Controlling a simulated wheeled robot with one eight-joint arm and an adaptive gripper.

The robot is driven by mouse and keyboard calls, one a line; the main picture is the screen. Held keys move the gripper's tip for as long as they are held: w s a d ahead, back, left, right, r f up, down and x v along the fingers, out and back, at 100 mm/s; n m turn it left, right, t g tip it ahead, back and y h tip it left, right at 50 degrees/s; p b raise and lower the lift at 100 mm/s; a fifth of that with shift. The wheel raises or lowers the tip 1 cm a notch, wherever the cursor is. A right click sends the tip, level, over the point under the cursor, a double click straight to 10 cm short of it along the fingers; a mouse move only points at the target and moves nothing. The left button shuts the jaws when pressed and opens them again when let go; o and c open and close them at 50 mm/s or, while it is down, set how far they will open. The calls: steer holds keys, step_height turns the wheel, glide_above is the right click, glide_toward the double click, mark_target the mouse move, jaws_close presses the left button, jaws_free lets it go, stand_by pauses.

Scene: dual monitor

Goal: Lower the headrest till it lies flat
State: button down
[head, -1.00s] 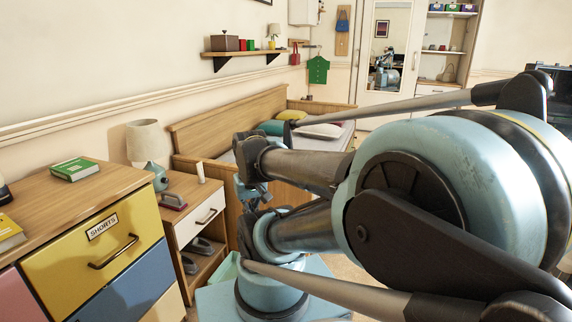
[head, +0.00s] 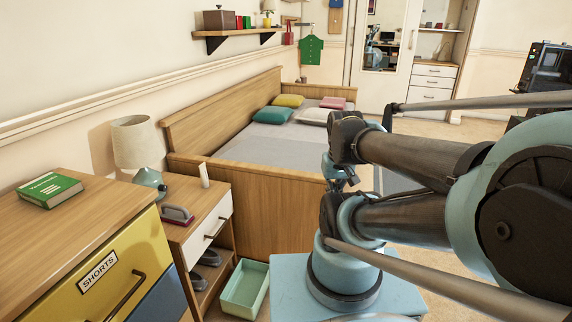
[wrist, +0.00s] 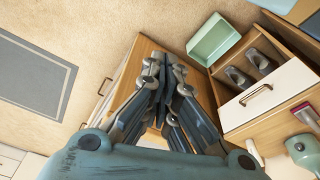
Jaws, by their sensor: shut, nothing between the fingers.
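The bed (head: 265,225) stands along the left wall in the head view, with a grey mattress and several pillows at its far end. I cannot make out a separate headrest part or its tilt; the surface under the pillows is partly hidden. My gripper (wrist: 165,85) shows in the wrist view, fingers together and empty, above the floor and wooden furniture. It touches no part of the bed that I can see. In the head view my arm covers the right side of the bed, and the gripper cannot be made out.
A nightstand (head: 215,205) with a lamp (head: 134,145) stands before the bed. A mint open bin (head: 246,287) is on the floor beside it. A dresser (head: 85,225) fills the near left. A grey rug (wrist: 35,80) lies on open floor in the wrist view.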

steer(key=w+r+m, duration=0.1)
steer(key=w+r, duration=0.6)
steer(key=w, duration=0.3)
steer(key=m+h, duration=0.1)
steer(key=m, duration=0.2)
glide_above(281, 168)
steer(key=s, duration=0.3)
steer(key=s+a+x, duration=0.1)
steer(key=s+x, duration=0.1)
steer(key=x, duration=1.4)
steer(key=a+x, duration=0.1)
steer(key=x, duration=0.3)
steer(key=shift+d+f, duration=0.1)
steer(key=shift+f, duration=0.1)
steer(key=shift+s+f, duration=0.1)
steer(key=shift+f, duration=0.5)
